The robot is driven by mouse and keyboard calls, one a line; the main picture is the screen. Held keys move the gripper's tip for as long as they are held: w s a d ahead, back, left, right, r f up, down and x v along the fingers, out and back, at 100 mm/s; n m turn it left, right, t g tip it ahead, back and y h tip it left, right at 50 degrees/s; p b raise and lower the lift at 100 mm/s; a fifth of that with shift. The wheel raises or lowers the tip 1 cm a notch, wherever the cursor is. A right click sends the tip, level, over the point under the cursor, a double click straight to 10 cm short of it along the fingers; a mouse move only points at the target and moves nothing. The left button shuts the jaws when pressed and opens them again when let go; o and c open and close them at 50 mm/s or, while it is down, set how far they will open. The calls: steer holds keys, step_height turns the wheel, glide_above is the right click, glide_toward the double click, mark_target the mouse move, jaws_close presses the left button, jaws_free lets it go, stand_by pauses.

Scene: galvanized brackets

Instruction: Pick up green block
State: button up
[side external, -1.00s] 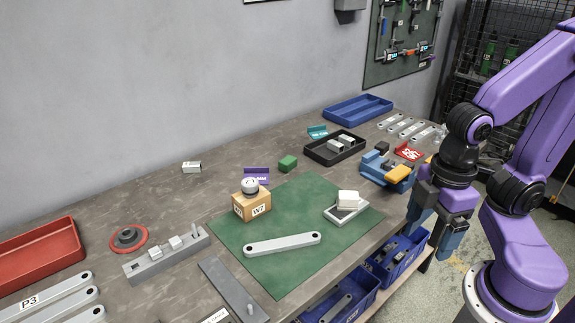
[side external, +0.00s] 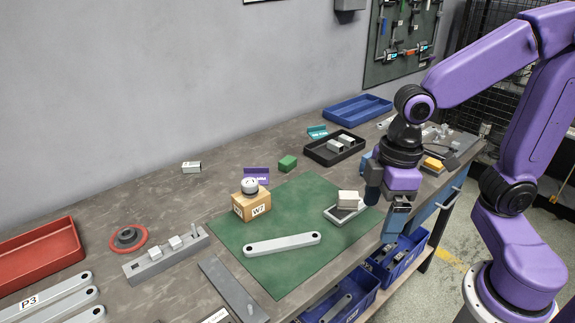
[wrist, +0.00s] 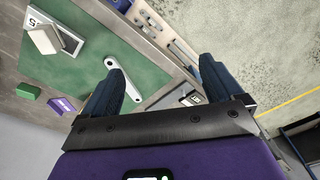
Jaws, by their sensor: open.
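The green block (side external: 287,163) is a small block on the grey bench, just behind the far edge of the green mat (side external: 290,275). It also shows at the left of the wrist view (wrist: 28,91). My gripper (side external: 384,208) is open and empty, over the bench's front edge at the right of the mat, well to the right of the block. In the wrist view its two dark fingers (wrist: 162,85) are spread wide, with the block outside them to the left. Nothing hides the block in either view.
A purple bracket (side external: 257,175) and a wooden block with a round weight (side external: 251,206) stand left of the green block. A black tray (side external: 320,152) lies to its right. A grey tray with a pale block (side external: 347,198) sits between my gripper and the mat's middle.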

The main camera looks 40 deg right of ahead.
steer(key=w+a+m, duration=0.2)
steer(key=w, duration=1.1)
steer(key=m+t, duration=0.4)
steer(key=m, duration=0.2)
glide_above(289, 161)
steer(key=s+d, duration=0.1)
steer(key=s, duration=0.5)
step_height(289, 161, down, 4)
steer(key=x, duration=1.1)
steer(key=shift+w+f, duration=0.15)
steer(key=shift+f, duration=0.2)
steer(key=shift+d+x, duration=0.1)
steer(key=shift+x, duration=1.25)
steer(key=shift+d+x, duration=0.15)
steer(key=shift+x, duration=1.15)
steer(key=c, duration=1.2)
